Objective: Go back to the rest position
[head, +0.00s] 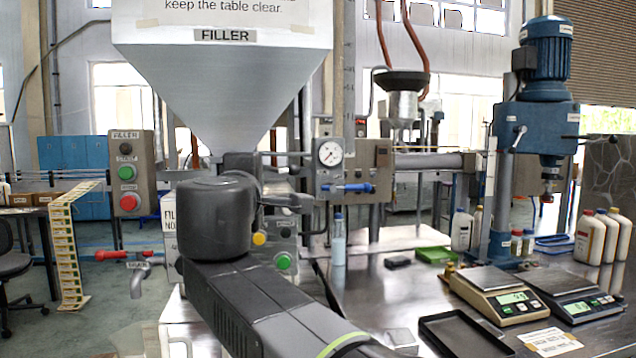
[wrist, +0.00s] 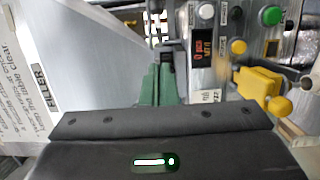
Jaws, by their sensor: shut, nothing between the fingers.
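My gripper (wrist: 160,122) is shut and empty; its dark body fills the lower part of the wrist view. In the head view my dark arm rises from the bottom centre, in front of the filler, and its tip is hard to make out. The filler hopper (head: 225,85) is a large grey funnel under a white notice. It also shows tilted at the left of the wrist view (wrist: 85,60). A pale bottle with a blue cap (head: 338,243) stands upright on the metal table (head: 385,300), right of my arm and apart from it.
A black tray (head: 462,335), two scales (head: 503,297) and a green tray (head: 436,254) lie on the table. A blue drill press (head: 548,95) stands behind. White bottles (head: 590,238) stand at the right. A button box (head: 127,185) and red-handled tap (head: 140,255) are at the left.

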